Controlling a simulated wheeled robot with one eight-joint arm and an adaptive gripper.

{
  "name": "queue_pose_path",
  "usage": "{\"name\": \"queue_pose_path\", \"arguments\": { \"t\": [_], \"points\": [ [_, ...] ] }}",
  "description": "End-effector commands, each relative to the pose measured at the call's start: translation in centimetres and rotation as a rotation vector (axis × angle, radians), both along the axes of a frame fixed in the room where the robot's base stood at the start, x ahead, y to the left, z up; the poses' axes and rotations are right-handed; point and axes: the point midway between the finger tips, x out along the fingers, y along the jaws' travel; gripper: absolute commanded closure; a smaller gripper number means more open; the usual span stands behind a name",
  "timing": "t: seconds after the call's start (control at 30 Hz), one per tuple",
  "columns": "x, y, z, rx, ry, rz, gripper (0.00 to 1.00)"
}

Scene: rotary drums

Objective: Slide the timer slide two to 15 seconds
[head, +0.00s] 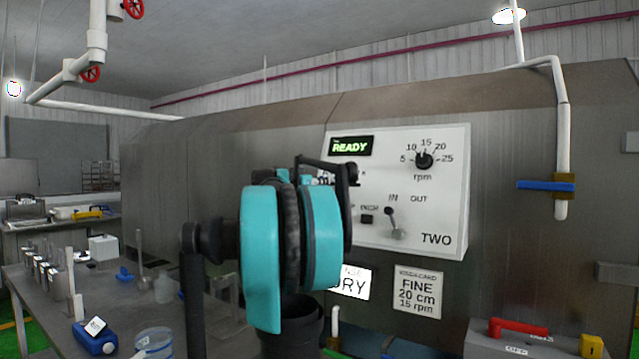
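The white control panel marked TWO (440,220) is on the steel drum housing, right of centre. It has a lit READY display (351,146), an rpm knob (424,160) with a scale from 5 to 25, and a small lever (391,222) under the labels IN and OUT. I cannot make out the timer slide; my teal and black arm covers the panel's left part. Dark parts at the end of my arm (338,176) are in front of the panel's left side. The fingertips are hidden, so I cannot tell their opening or contact.
A card reading FINE 20 cm 15 rpm (417,292) is below the panel, beside a partly covered lit DRY sign (357,284). A blue-handled pipe valve (546,185) is at right. A red-handled box (515,335) is lower right. A cluttered bench (135,302) is at left.

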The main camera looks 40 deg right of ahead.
Motion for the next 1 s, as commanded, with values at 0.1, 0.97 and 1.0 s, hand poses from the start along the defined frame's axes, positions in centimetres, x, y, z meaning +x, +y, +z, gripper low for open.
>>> {"name": "queue_pose_path", "arguments": {
  "t": [0.1, 0.97, 1.0],
  "points": [
    [0.0, 0.0, 0.0, 0.000, 0.000, 0.000, 0.95],
    [-2.8, -1.1, 0.0, 0.000, 0.000, -0.001, 1.00],
    [-2.8, -1.1, 0.0, 0.000, 0.000, -0.001, 1.00]
  ]
}}
